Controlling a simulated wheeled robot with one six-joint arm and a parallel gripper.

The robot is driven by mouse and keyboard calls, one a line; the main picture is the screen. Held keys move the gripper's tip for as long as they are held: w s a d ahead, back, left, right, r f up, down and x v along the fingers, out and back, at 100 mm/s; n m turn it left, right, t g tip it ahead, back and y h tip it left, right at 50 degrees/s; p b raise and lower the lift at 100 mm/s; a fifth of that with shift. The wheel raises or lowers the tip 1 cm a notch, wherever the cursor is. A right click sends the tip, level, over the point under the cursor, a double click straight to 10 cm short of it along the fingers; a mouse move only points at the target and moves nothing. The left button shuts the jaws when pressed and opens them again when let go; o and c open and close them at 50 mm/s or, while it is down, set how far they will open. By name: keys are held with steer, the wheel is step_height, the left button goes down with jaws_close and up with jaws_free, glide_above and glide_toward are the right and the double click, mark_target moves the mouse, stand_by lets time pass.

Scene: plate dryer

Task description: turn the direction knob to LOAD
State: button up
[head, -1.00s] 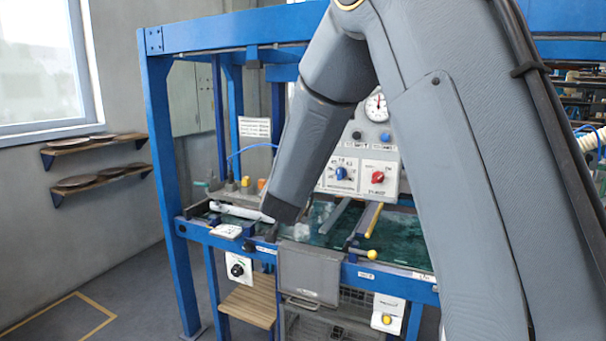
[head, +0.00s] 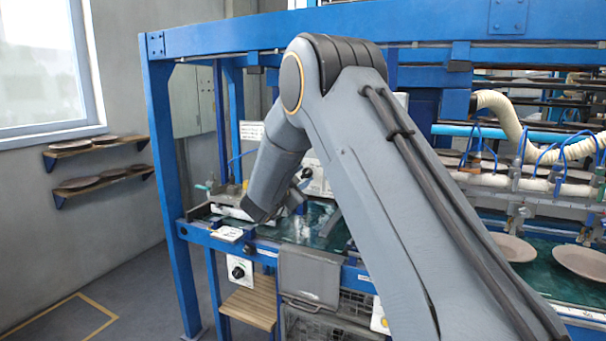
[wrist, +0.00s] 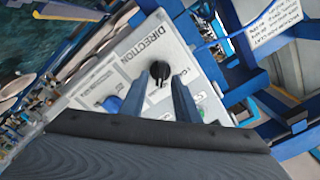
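The black direction knob (wrist: 159,70) sits on a light panel (wrist: 205,72) marked DIRECTION in the wrist view. It also shows in the head view (head: 307,172), just right of my arm's end. My gripper (wrist: 159,82) is open, with its two dark fingers pointing at the panel. The knob shows in the gap between the fingertips, about level with or just beyond them. I cannot tell whether they touch it. The labels around the knob are partly hidden by the fingers, and I cannot read LOAD.
A blue knob (wrist: 112,104) sits on the panel beside the direction knob. A blue frame (head: 160,200) stands around the machine. Another black knob (head: 238,271) is on a lower front box. Plates (head: 580,262) are at the right. The floor at the left is free.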

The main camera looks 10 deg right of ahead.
steer(key=shift+w+d, duration=0.25)
steer(key=shift+w, duration=0.1)
jaws_close()
